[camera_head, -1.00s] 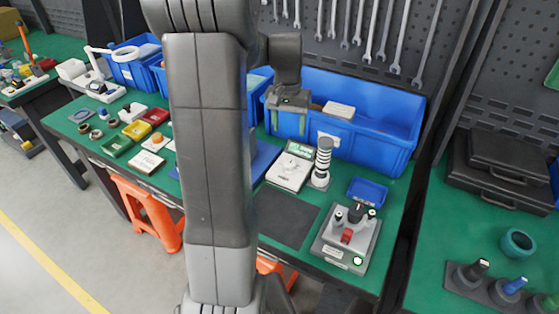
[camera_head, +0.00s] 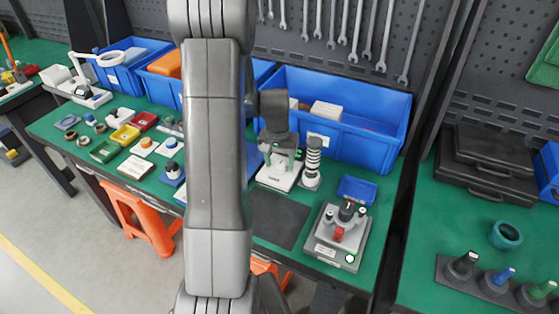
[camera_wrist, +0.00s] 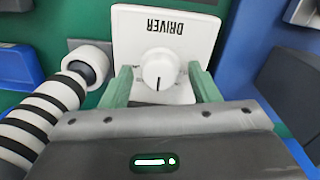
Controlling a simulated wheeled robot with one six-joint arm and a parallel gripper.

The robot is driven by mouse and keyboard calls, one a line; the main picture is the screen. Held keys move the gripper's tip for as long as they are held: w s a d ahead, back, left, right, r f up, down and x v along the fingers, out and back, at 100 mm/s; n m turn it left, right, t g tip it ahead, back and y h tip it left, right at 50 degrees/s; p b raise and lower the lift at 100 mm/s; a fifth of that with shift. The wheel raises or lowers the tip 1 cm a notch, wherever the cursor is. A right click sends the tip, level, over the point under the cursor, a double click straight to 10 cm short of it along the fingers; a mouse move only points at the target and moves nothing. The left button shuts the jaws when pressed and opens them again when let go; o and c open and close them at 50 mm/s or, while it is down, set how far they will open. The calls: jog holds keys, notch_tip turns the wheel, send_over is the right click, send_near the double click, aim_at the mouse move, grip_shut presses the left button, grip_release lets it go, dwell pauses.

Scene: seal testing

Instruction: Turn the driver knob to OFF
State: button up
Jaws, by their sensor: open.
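The driver unit (camera_wrist: 190,22) is a white box with the word DRIVER upside down in the wrist view. Its round white knob (camera_wrist: 158,70) has a dark mark pointing toward the bottom of the picture. My gripper (camera_wrist: 162,80) is open, with one green finger on each side of the knob and gaps visible between. In the head view, my gripper (camera_head: 281,158) is low over the driver unit (camera_head: 275,182), hiding its upper part and knob. The OFF marking cannot be made out.
A black-and-white striped cylinder (camera_wrist: 45,112) stands close beside the driver unit, also in the head view (camera_head: 312,160). A blue bin (camera_head: 350,120) is behind. A grey device with a red switch (camera_head: 338,234) and a small blue tray (camera_head: 357,190) are to the right. A dark mat (camera_head: 278,220) lies clear in front.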

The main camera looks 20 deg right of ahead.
jog(key=c, duration=1)
jog(key=shift+o, duration=0.2)
jog(key=shift+n, duration=0.3)
jog(key=n+b, duration=0.1)
jog(key=n, duration=0.2)
jog(key=shift+n+b, duration=0.5)
jog(key=shift+n, duration=1.5)
jog(key=o, duration=1)
jog(key=shift+c, duration=0.2)
